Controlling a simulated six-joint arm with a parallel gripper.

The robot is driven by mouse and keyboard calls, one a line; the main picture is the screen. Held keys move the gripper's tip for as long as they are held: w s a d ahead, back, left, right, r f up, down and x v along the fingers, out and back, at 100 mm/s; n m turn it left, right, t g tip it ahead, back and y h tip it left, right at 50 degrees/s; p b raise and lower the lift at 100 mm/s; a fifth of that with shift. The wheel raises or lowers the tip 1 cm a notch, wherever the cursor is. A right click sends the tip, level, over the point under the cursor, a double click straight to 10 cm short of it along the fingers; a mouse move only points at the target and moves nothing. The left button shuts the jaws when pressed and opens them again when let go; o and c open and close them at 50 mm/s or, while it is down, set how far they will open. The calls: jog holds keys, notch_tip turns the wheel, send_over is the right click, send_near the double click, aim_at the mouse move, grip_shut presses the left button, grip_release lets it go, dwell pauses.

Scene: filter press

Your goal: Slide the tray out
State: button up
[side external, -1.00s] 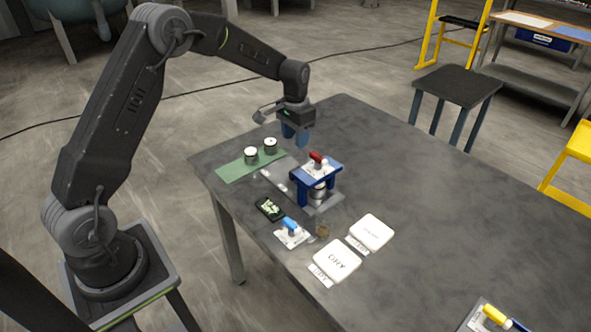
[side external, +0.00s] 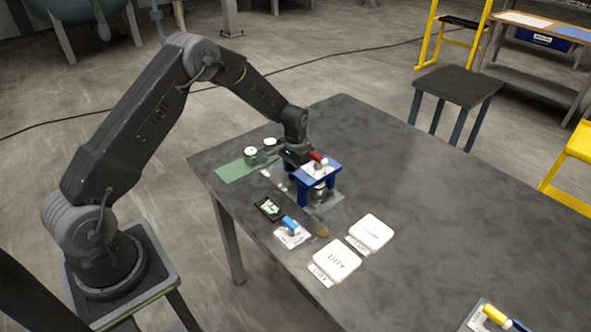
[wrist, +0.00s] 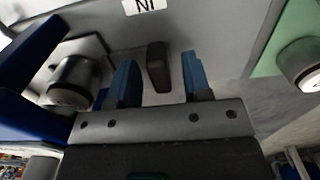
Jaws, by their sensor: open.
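The blue press (side external: 325,172) with a red handle (side external: 318,157) stands on a grey base plate (side external: 328,207). A metal cylinder (side external: 317,192) sits under its frame; it also shows in the wrist view (wrist: 75,82). A small dark upright handle (wrist: 158,66) shows in the wrist view on a grey surface beside the press. I cannot tell the tray's outline from the base plate. My gripper (wrist: 158,58) is open, with one blue finger on each side of the dark handle. In the side view my gripper (side external: 294,166) is low beside the press, its fingertips hidden.
A green mat (side external: 233,171) holds two metal cylinders (side external: 251,154). In front lie a dark display (side external: 269,209), a blue-handled item (side external: 290,229), a brown round piece (side external: 322,231) and two white labelled pads (side external: 336,262). The table's right side is mostly clear.

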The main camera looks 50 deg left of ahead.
aim_at(277, 165)
jog(key=shift+c, duration=0.4)
grip_shut()
jog(key=shift+a, duration=0.1)
jog(key=a, duration=0.9)
jog(key=shift+c, duration=1)
grip_release()
jog(key=shift+o, duration=1.4)
jog(key=shift+d, duration=0.1)
